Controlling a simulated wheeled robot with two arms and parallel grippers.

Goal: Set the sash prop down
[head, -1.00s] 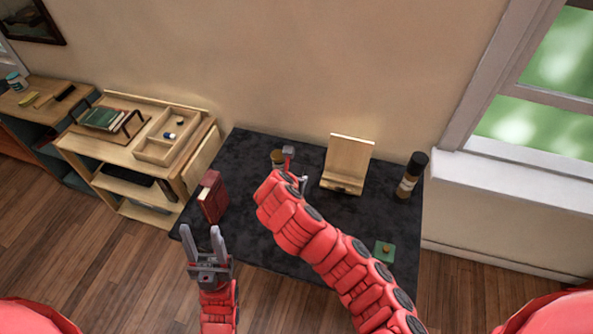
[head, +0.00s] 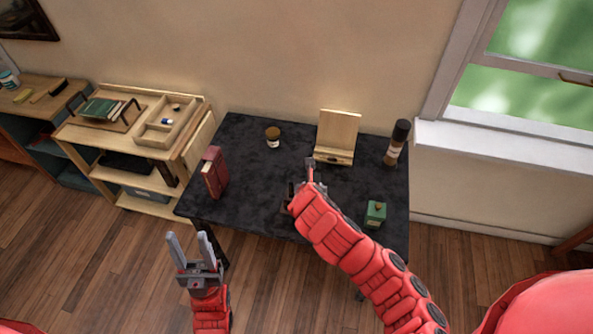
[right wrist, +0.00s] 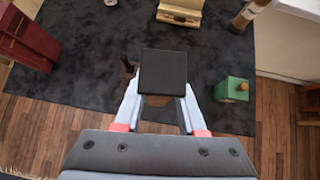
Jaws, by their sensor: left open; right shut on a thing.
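My right gripper (right wrist: 160,110) is shut on a block with a square black end (right wrist: 163,72) and a brown wooden body, which I take to be the sash prop. In the head view my right gripper (head: 302,188) is over the front part of the black table (head: 255,200), and my arm hides most of the block. I cannot tell whether the block touches the table. A small dark brown thing (right wrist: 128,70) shows just left of the block in the right wrist view. My left gripper (head: 190,250) is open and empty, in front of the table's left front corner.
A window (head: 535,75) is at right, a shelf unit (head: 135,180) at left. The table's middle is clear.

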